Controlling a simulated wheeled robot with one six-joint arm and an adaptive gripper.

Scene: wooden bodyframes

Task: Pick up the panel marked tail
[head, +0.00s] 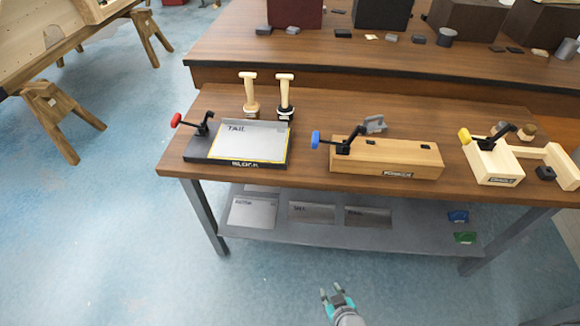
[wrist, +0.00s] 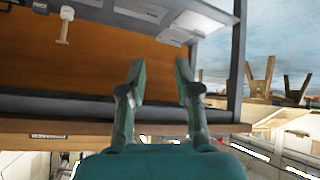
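A light grey metal panel marked TAIL (head: 250,141) lies flat on a dark block marked BLOCK (head: 196,150) at the left of the near workbench. A thin yellow line runs along its edges. A black clamp with a red handle (head: 177,120) stands at the block's left end; I cannot tell whether it presses on the panel. My gripper (head: 337,292) is in front of the bench, low in the head view, well apart from the panel. Its fingers are spread and empty in the wrist view (wrist: 160,82). I cannot make out the TAIL panel in the wrist view.
Two wooden-handled tools (head: 285,95) stand behind the panel. A wooden fixture with a blue-handled clamp (head: 387,158) and one with a yellow-handled clamp (head: 495,162) stand to the right. The bench's lower shelf (head: 340,240) holds several grey panels. Open floor lies left.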

